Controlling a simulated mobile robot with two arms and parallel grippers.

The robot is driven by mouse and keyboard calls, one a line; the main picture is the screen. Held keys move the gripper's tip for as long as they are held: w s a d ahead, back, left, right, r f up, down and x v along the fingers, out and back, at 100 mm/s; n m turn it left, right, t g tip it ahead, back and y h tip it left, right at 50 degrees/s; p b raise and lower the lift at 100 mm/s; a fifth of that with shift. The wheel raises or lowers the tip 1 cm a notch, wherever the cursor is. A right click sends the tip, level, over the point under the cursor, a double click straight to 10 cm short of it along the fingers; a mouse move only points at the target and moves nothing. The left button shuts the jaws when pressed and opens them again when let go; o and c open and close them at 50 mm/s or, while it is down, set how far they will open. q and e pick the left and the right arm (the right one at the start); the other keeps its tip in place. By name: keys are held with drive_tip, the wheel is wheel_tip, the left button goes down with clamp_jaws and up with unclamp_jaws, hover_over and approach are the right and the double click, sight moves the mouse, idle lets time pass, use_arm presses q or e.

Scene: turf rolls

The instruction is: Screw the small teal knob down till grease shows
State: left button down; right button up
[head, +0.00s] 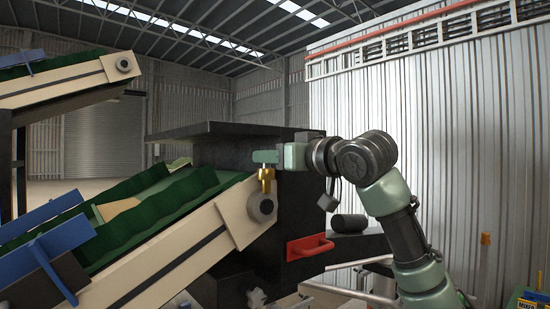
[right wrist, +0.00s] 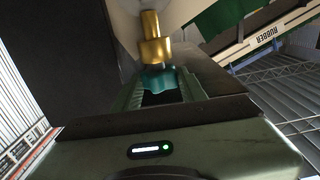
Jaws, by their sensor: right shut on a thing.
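The small teal knob (right wrist: 157,76) sits between the fingers of my right gripper (right wrist: 158,94) in the right wrist view, against a brass fitting (right wrist: 154,48). In the head view my right gripper (head: 268,156) reaches in from the right, shut on the knob. The brass fitting (head: 265,177) stands upright just under it, above the round end bearing of the lower conveyor. The fingers partly hide the knob, and the head view does not separate the two clearly. My left gripper is not in view.
The cream side rail (head: 205,243) of the lower conveyor, with its green belt (head: 150,197), slopes down to the left. A dark machine housing (head: 220,150) stands close behind my gripper. A red handle (head: 309,246) juts out below. A second conveyor (head: 65,83) is at the upper left.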

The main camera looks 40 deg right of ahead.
drive_tip(key=shift+w+a+m+g+h+b, duration=0.15)
drive_tip(key=shift+a+m+g+h, duration=0.2)
drive_tip(key=shift+m+g+h, duration=1.05)
drive_tip(key=shift+w+a+m+g+h+b, duration=0.15)
drive_tip(key=shift+a+m+g+h, duration=0.15)
drive_tip(key=shift+m+h, duration=2.15)
drive_tip(key=shift+w+a+m+g+h+b, duration=0.15)
drive_tip(key=shift+a+m+g+h, duration=0.5)
drive_tip(key=shift+h, duration=2.3)
drive_tip(key=shift+s+d+m+g, duration=0.1)
drive_tip(key=shift+d+m+g, duration=0.15)
drive_tip(key=shift+m, duration=0.05)
drive_tip(key=o, duration=1.4)
drive_tip(key=shift+s+d, duration=0.15)
drive_tip(key=shift+r, duration=0.1)
